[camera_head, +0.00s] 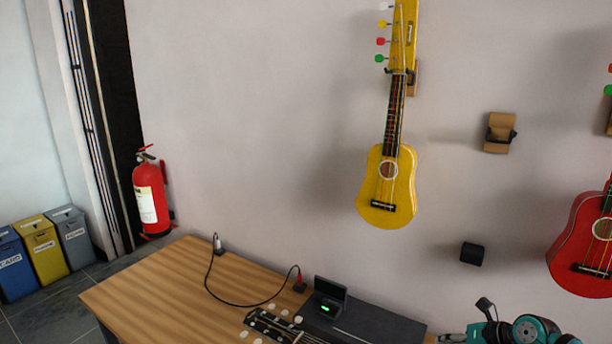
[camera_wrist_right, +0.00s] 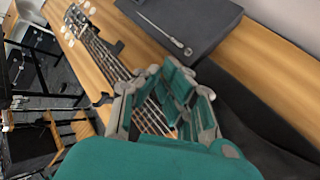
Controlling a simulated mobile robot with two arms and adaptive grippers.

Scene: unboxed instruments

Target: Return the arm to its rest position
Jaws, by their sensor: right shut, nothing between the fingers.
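My right arm (camera_head: 525,330) shows at the bottom right of the head view, teal and dark, low in front of the wall. In the right wrist view my right gripper (camera_wrist_right: 168,88) is shut and empty. Its fingers appear over the strings of a guitar (camera_wrist_right: 100,48) lying on the wooden table (camera_wrist_right: 62,18); I cannot tell whether they touch it. The guitar's headstock (camera_head: 268,325) also shows at the bottom of the head view. My left gripper is not in view.
A dark case (camera_wrist_right: 195,18) with a thin metal rod lies beside the guitar. A small device (camera_head: 329,297) with a green light and a cable are on the table. A yellow ukulele (camera_head: 386,185) and a red one (camera_head: 580,245) hang on the wall. The table's left part is clear.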

